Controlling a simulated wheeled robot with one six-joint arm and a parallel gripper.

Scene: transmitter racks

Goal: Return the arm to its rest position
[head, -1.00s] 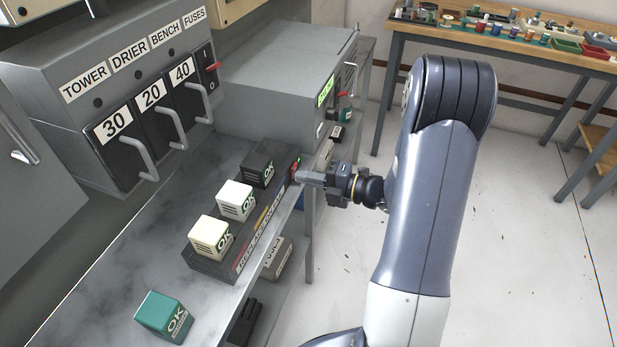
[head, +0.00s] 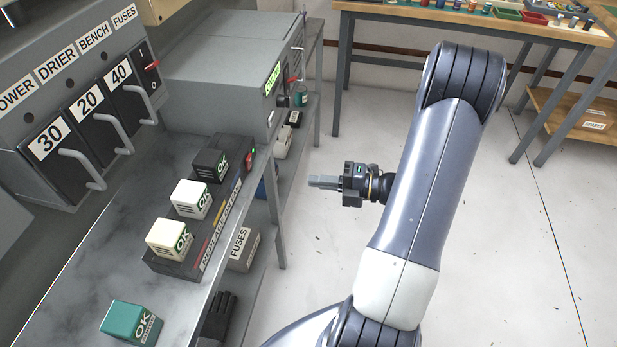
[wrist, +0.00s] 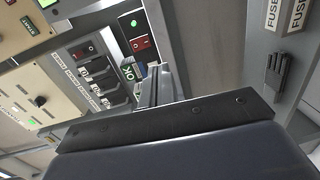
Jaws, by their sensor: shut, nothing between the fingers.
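My gripper (head: 326,182) is shut and empty in the head view. It points left and hangs in free air to the right of the grey bench (head: 92,262), apart from it. A dark rack (head: 176,266) on the bench holds a black block, a white block and a cream block marked OK. The rack's red switch (head: 249,158) at its right end is left of my gripper. In the wrist view my gripper's fingers (wrist: 158,84) show end-on in the middle, with the red switch (wrist: 141,43) and its green light beyond them.
A green OK block (head: 130,322) lies on the bench front. A fuse panel (head: 75,100) with labelled handles and a grey cabinet (head: 235,85) stand behind. Below are shelves with a FUSES box (head: 240,250). A wooden table (head: 450,14) stands at the back. The floor right of the bench is clear.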

